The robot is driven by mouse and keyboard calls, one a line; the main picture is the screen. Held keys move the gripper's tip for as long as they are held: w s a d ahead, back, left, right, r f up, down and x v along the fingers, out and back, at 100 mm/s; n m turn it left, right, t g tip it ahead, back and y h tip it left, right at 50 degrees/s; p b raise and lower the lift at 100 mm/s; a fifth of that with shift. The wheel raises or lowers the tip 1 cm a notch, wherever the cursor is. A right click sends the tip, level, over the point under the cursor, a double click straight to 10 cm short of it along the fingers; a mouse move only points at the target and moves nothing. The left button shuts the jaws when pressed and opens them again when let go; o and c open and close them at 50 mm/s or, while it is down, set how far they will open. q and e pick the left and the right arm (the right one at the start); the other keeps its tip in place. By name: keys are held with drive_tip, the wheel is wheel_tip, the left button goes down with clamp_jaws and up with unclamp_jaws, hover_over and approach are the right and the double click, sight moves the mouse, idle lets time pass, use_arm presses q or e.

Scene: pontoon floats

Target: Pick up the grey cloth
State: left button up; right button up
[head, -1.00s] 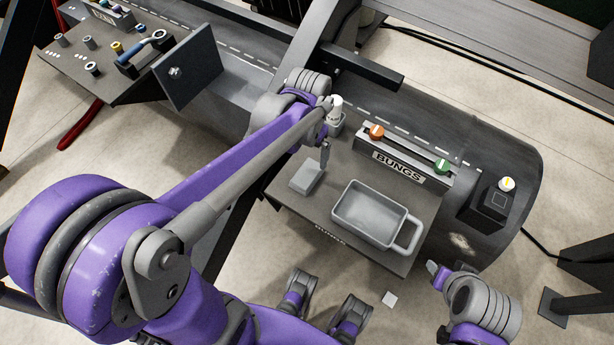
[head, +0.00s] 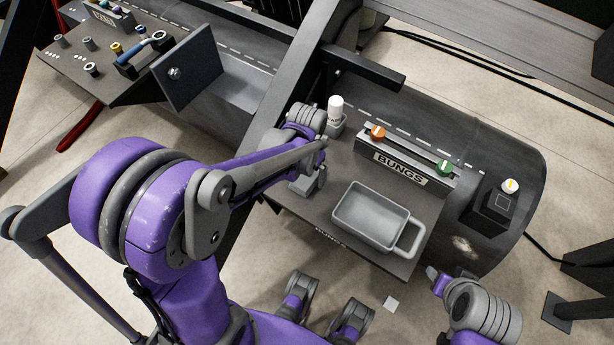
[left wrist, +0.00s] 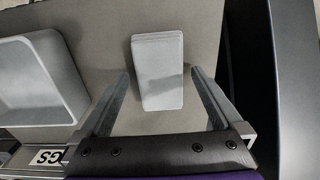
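The grey cloth (head: 300,187) is a folded, pale grey rectangle lying on the dark work board, left of the grey tray. In the left wrist view the whole cloth (left wrist: 158,72) shows flat between the spread fingers of my left gripper (left wrist: 160,84), with a gap on each side. My left gripper is open and holds nothing. My right gripper (head: 437,278) is at the lower right, away from the cloth; its finger gap is not clear.
The grey tray (head: 342,213) with a handle stands right of the cloth. A white-capped bottle (head: 336,107) stands in a holder behind it. The BUNGS rack (head: 425,184) with orange and green knobs lies at the back.

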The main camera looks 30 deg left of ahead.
sight(307, 175)
use_arm(q)
drive_tip(key=c, duration=1.2)
drive_tip(key=shift+r, duration=0.1)
wheel_tip(307, 175, up, 10)
drive_tip(key=p, duration=0.2)
drive_tip(key=o, duration=0.7)
drive_tip(key=shift+c, duration=0.2)
drive_tip(key=c, duration=0.5)
